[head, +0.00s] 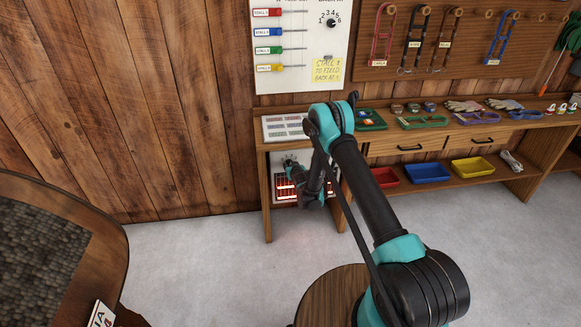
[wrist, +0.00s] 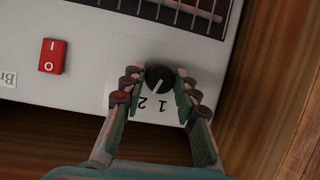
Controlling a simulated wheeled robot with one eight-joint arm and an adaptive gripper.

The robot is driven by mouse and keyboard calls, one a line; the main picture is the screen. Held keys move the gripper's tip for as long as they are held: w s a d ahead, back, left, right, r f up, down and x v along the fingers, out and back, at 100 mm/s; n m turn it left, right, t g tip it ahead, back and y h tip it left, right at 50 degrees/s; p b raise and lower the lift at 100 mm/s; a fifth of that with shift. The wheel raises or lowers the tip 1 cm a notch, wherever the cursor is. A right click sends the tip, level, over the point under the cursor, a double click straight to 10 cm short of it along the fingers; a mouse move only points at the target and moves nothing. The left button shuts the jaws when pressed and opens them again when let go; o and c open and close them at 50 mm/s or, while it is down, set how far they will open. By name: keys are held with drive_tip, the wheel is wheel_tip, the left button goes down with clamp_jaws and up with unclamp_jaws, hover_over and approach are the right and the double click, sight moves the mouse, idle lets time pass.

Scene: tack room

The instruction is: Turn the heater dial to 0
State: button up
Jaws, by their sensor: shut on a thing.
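The heater (head: 279,193) stands low under the left end of the bench, its grille glowing red in the head view. In the wrist view the heater dial (wrist: 158,76) is a round black knob with a white pointer line. Printed marks 1 and 2 show upside down beside it; the pointer lies toward the gap between them. The 0 mark is not visible. My gripper (wrist: 158,79) is shut on the dial, one finger at each side. In the head view my gripper (head: 298,184) partly covers the heater's front.
A red rocker switch (wrist: 53,56) marked I and O sits left of the dial, and the dark grille (wrist: 185,14) lies above it. A wooden bench leg (head: 267,215) is close by. Red, blue and yellow trays (head: 429,172) are on the lower shelf to the right.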

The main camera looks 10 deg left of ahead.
idle(0.8)
drive_tip(key=o, duration=1.2)
drive_tip(key=shift+c, duration=0.2)
